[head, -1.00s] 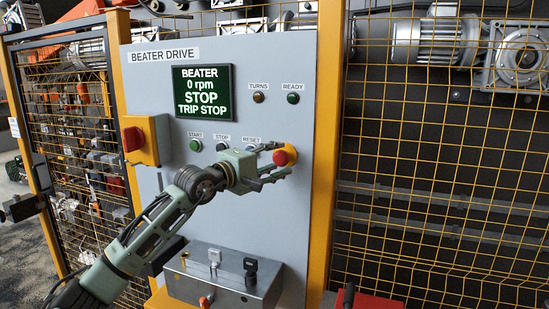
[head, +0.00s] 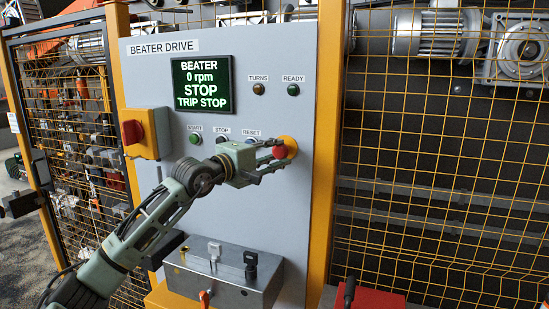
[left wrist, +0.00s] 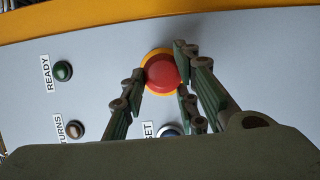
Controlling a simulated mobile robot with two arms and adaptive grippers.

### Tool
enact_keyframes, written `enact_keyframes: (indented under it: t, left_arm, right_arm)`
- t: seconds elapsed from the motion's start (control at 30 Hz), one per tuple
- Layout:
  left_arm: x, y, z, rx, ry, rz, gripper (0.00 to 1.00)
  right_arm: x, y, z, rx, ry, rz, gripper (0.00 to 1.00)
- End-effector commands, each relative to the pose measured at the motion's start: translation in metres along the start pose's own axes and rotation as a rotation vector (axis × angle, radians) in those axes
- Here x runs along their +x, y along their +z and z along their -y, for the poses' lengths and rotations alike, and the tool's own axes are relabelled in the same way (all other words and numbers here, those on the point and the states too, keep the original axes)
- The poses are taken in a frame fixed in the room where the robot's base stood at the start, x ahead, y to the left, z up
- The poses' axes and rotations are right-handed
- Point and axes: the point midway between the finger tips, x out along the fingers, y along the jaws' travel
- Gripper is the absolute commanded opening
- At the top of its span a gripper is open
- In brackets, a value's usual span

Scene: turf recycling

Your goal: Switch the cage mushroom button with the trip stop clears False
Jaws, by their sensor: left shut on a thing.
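The red mushroom button (head: 280,152) with its yellow collar (head: 291,145) sits on the right side of the grey BEATER DRIVE panel. My left gripper (head: 278,153) has its fingers around the red head and is shut on it. In the left wrist view the red button (left wrist: 164,71) shows between the fingers (left wrist: 163,82), one on its left and others on its right. My right gripper is in neither view.
The START (head: 195,139), STOP and RESET buttons lie left of the gripper; RESET is partly hidden by it. TURNS and READY lamps (head: 293,89) are above. A yellow box with a red switch (head: 132,132) is at left. A metal box (head: 222,275) juts out below. Yellow mesh flanks the panel.

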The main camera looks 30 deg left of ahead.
Motion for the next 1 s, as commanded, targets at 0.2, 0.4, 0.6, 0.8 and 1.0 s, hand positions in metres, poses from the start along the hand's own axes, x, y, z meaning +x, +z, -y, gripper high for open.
enact_keyframes:
  t: [0.2,0.4,0.6,0.8,1.0]
  left_arm:
    - [-0.002,0.002,-0.002,-0.003,0.004,0.003,0.0]
    - [-0.002,0.002,-0.001,-0.002,0.003,0.004,0.37]
    - [-0.002,0.002,0.0,-0.002,0.001,0.003,0.43]
    - [-0.003,0.001,0.001,-0.001,-0.001,0.001,0.43]
    - [-0.018,0.0,0.002,0.002,-0.004,-0.001,0.43]
  right_arm:
    - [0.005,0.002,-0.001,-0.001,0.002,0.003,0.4]
    - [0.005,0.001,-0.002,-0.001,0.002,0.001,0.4]
    - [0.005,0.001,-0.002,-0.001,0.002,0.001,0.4]
    - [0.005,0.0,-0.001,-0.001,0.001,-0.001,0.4]
    - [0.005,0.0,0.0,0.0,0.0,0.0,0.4]
